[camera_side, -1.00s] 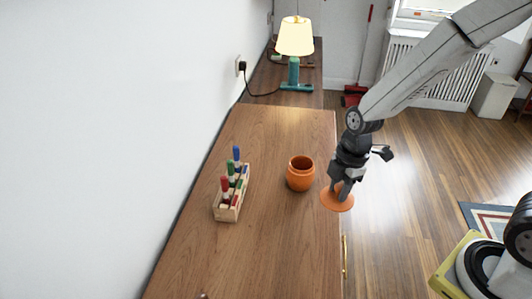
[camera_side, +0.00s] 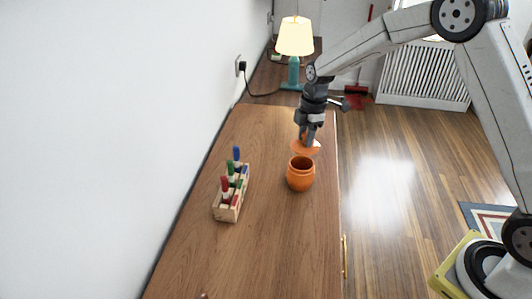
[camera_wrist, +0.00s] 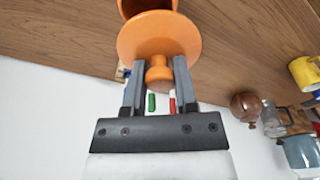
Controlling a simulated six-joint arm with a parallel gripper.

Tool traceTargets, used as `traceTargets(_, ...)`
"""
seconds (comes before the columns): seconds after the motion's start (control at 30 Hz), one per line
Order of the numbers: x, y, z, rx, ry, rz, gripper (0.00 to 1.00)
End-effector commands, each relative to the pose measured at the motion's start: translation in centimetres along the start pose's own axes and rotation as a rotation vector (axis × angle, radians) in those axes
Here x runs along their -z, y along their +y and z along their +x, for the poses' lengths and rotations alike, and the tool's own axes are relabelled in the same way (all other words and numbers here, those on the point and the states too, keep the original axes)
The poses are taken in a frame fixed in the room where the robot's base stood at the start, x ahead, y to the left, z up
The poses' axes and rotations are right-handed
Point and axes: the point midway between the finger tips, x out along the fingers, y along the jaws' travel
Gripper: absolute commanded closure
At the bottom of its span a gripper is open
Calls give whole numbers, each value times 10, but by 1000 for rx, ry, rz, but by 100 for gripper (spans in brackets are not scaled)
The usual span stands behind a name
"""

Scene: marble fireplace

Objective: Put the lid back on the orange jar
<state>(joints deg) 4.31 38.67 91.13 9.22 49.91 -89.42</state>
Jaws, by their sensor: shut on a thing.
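The orange jar (camera_side: 300,178) stands upright and open-topped on the wooden cabinet top. Its orange lid (camera_side: 304,148) is in my gripper (camera_side: 308,138), above and slightly behind the jar's mouth in the side view, apart from it. In the wrist view my gripper (camera_wrist: 158,80) is shut on the round knob of the lid (camera_wrist: 158,36). The lid's disc partly hides the jar (camera_wrist: 146,7) at the top edge of that view.
A wooden rack (camera_side: 229,206) with red, green and blue pegs stands left of the jar. A teal lamp (camera_side: 294,72) with a lit shade stands behind. The wall runs along the left. The front of the wooden top (camera_side: 255,262) is mostly clear.

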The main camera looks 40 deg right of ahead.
Motion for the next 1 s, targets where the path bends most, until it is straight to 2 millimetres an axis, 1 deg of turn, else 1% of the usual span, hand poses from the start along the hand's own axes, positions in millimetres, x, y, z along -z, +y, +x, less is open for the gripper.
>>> traceTargets(0.03, -2, 5, 0, -1, -1, 0, 100)
traceTargets(0.2, -4, 13, -2, 0, -3, 1, 100)
traceTargets(0.57, -5, 14, 0, 0, -4, 1, 100)
traceTargets(0.77, -6, 14, 7, 2, -4, 1, 100)
traceTargets(1.0, -8, 14, 22, 1, -4, 1, 100)
